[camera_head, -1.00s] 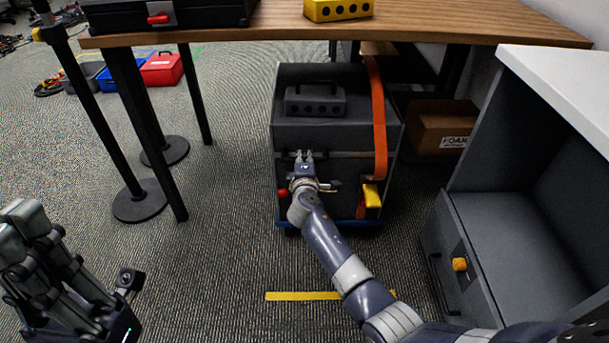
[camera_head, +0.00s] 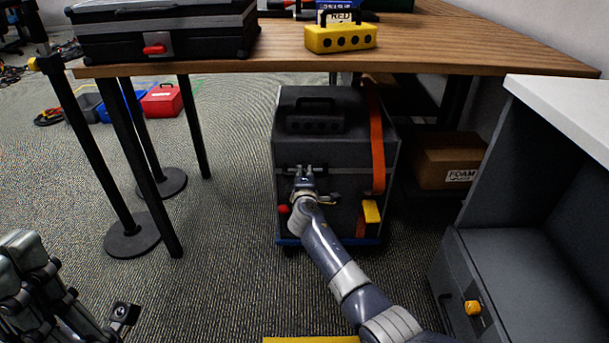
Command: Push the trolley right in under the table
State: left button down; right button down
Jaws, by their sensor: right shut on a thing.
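The trolley is a dark grey box (camera_head: 345,205) on a blue base, with an orange strap (camera_head: 377,150) down its right side. It stands upright at the front of the wooden table (camera_head: 480,55), its back part in the shade beneath the top. A dark block with a handle (camera_head: 315,121) sits on the trolley. My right gripper (camera_head: 304,174) is shut on the bar across the trolley's front. My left gripper (camera_head: 25,262) is at the lower left, away from the trolley; its jaw gap is unclear.
Black posts with round bases (camera_head: 133,236) and table legs (camera_head: 150,160) stand left of the trolley. A FOAM carton (camera_head: 448,161) lies right of it. A grey cabinet (camera_head: 515,275) with a white top is at the right. A yellow floor strip (camera_head: 310,340) is in front.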

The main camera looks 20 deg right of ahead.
jog(key=c, duration=1.6)
grip_release()
jog(key=shift+r, duration=0.2)
jog(key=shift+f, duration=0.1)
jog(key=shift+s, duration=0.15)
jog(key=v, duration=1.1)
jog(key=shift+s+a, duration=0.15)
jog(key=shift+s, duration=0.2)
